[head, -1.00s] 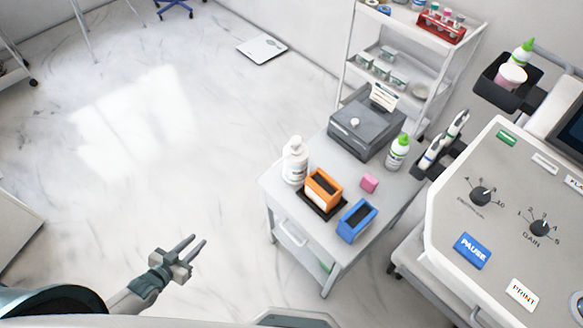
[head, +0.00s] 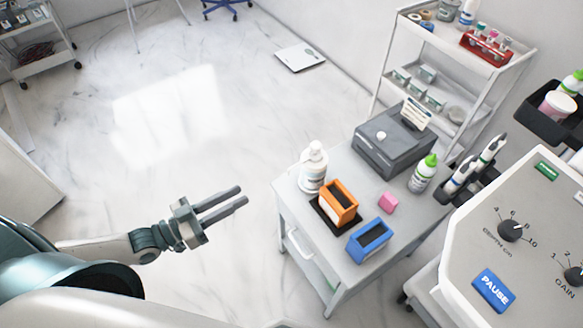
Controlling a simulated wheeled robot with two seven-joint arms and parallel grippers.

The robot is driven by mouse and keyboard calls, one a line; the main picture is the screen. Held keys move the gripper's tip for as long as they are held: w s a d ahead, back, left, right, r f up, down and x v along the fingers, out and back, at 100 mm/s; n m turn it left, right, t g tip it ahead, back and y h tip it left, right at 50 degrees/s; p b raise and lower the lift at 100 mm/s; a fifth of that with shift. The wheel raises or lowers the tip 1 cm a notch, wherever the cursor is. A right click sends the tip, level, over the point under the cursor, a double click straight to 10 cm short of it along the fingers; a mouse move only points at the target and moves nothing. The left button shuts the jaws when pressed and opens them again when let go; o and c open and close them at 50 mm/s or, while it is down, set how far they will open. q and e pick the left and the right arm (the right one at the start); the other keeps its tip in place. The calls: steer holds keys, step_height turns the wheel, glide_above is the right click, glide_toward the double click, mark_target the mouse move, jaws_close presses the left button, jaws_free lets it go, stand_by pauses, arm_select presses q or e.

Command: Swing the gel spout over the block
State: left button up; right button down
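A white pump bottle (head: 313,172) stands upright at the left back of the small grey cart. Its white pump head (head: 314,148) is on top; which way the spout points is hard to tell. A pink block (head: 387,203) lies on the cart top, to the right of the orange box. My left gripper (head: 243,194) is over the floor, left of the cart and apart from the bottle. Its two dark fingers are parallel with a gap between them, and nothing is in them. My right gripper is not in view.
The orange box (head: 340,203) on a dark mat and the blue box (head: 370,240) stand near the bottle. A grey case (head: 395,145) and a green-capped bottle (head: 424,173) stand behind. The console (head: 530,225) is at right. Floor left of the cart is clear.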

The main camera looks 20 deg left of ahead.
mark_target(291, 168)
arm_select(q)
steer(key=shift+w+d, duration=0.1)
